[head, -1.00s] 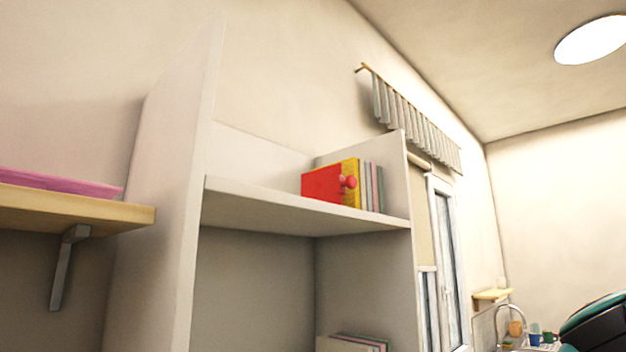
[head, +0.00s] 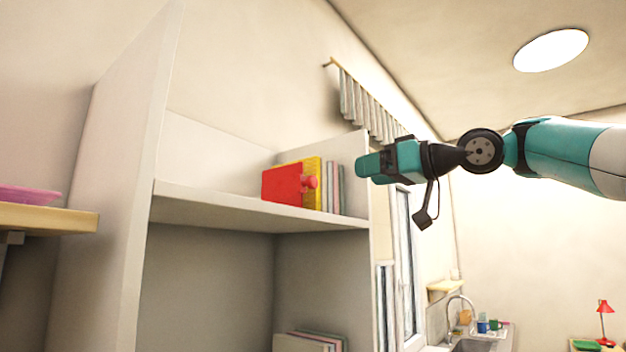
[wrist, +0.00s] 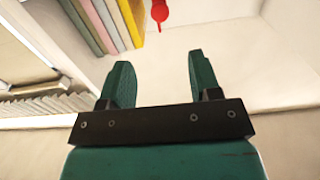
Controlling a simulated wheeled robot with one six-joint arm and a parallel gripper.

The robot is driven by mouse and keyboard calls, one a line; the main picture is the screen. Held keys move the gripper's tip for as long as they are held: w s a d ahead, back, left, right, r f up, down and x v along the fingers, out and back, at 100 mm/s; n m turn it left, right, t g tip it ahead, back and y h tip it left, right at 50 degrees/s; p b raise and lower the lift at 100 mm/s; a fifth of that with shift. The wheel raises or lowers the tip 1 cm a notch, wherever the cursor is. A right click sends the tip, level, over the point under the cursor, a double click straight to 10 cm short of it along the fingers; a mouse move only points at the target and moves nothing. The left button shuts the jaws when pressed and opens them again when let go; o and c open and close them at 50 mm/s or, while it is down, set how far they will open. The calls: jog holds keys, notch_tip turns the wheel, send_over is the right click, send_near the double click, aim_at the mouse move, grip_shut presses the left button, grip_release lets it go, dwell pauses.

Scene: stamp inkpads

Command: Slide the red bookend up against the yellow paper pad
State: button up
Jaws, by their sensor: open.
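The red bookend (head: 284,185) stands on the upper shelf in the head view, with a round red knob on its right side. The yellow paper pad (head: 314,167) stands just to its right; I cannot tell whether they touch. In the wrist view the bookend's red knob (wrist: 159,10) shows at the top edge, beside the yellow pad (wrist: 131,20). My gripper (wrist: 155,80) is open and empty, with its two green fingers apart, short of the knob. In the head view my gripper (head: 362,167) is right of the shelf's books.
Several thin books (head: 334,188) stand right of the pad against the shelf's side wall. The shelf board (head: 215,208) is bare left of the bookend. A tall white side panel (head: 130,160) bounds it on the left. More books (head: 300,343) are on a lower level.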

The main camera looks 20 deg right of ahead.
aim_at(315, 182)
jog(key=p+x, duration=0.5)
jog(key=x, duration=0.9)
jog(key=shift+w+a, duration=0.1)
jog(key=shift+c, duration=0.2)
